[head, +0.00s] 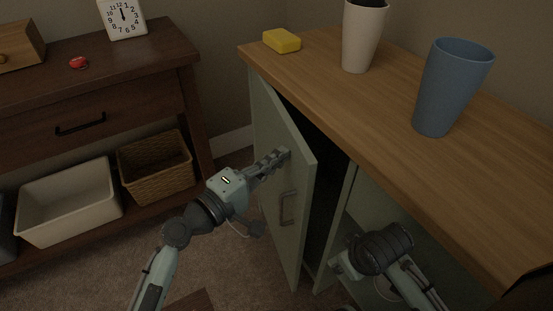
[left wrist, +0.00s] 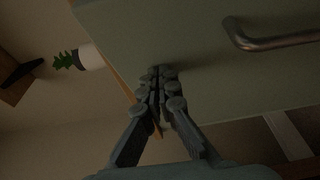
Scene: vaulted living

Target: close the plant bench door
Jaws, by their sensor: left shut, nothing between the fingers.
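The plant bench (head: 330,62) has a wooden top and pale green doors. Its left door (head: 273,160) stands partly open, with a dark gap between it and the cabinet. The door's metal handle (head: 288,208) also shows in the left wrist view (left wrist: 270,38). My left gripper (head: 283,154) is shut and empty, with its fingertips at the outer face of the door, above the handle. In the left wrist view the fingertips (left wrist: 160,72) are at or very near the door panel; contact is not certain. My right arm (head: 380,250) is low by the cabinet front; its fingers are hidden.
On the bench top stand a yellow sponge (head: 282,41), a white pot (head: 362,38) and a blue cup (head: 450,88). A dark wooden console (head: 120,85) with a basket (head: 155,167) and a white bin (head: 70,203) stands at the left.

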